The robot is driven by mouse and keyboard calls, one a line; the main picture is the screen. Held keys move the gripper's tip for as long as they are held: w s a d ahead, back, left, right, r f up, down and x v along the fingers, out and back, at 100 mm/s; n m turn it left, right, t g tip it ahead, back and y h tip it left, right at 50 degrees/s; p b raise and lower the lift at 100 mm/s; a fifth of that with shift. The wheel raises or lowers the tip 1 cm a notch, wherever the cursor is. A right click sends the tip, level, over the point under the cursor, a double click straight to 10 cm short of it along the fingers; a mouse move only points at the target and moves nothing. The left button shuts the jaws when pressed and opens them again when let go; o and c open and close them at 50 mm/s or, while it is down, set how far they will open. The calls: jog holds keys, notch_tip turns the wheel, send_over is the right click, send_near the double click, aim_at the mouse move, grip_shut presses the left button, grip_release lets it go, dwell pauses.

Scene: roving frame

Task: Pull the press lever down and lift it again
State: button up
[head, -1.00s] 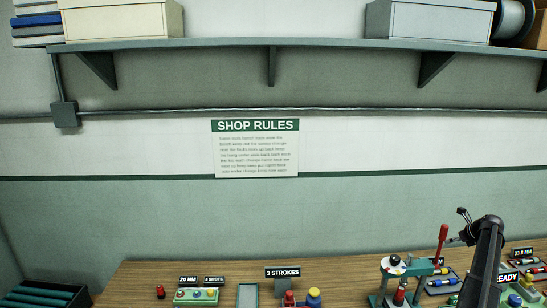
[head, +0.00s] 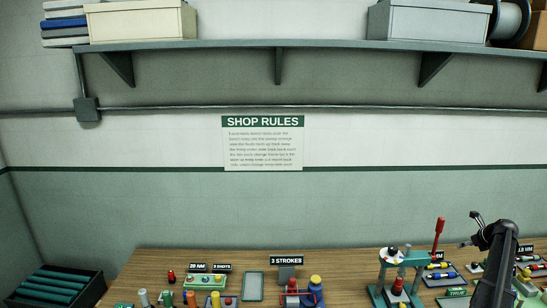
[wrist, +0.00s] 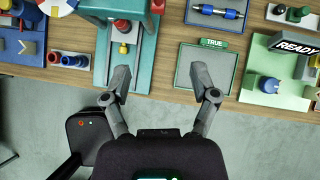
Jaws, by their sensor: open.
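The press (head: 396,268) has a teal frame and base and stands at the right part of the bench in the head view. Its lever (head: 438,232) has a red grip and points up at the press's right side. In the wrist view the press's teal base (wrist: 104,72) is at the upper left, and a small red end (wrist: 157,6) at the top edge may be the lever. My gripper (head: 468,230) is open and empty, to the right of the red grip and apart from it in the head view. Its two spread fingers also show in the wrist view (wrist: 161,80).
A tray with a TRUE label (wrist: 208,67) and a green board with a READY sign (wrist: 275,95) lie right of the press. A red and blue device (head: 303,297) stands left under a 3 STROKES sign (head: 286,260). The floor before the bench is clear below my gripper.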

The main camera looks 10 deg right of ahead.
jog(key=w+a+f+n+g+y+b, duration=0.15)
jog(key=a+f+n+b, duration=0.35)
jog(key=a, duration=1)
jog(key=w+a+f+n+g+b, duration=0.15)
jog(key=a+f+n, duration=0.4)
jog(key=a, duration=0.95)
jog(key=w+a+f+n+g+y+b, duration=0.1)
jog(key=w+a+f+n+b, duration=0.25)
jog(key=a+n, duration=0.8)
jog(key=s+a+f+n+g+b, duration=0.1)
jog(key=s+a+f+n+b, duration=0.2)
jog(key=s+a, duration=0.3)
jog(key=s+a+f+n+g+h+b, duration=0.1)
jog(key=s+a+f+n+b, duration=0.3)
jog(key=a, duration=1.3)
jog(key=s+a+f+n+g+h+b, duration=0.1)
jog(key=s+a+f+n+b, duration=0.3)
jog(key=s+a+n, duration=0.3)
jog(key=shift+s+a+f+g, duration=0.2)
jog(key=shift+s+a+g, duration=0.3)
jog(key=shift+a, duration=1.85)
jog(key=shift+s, duration=0.1)
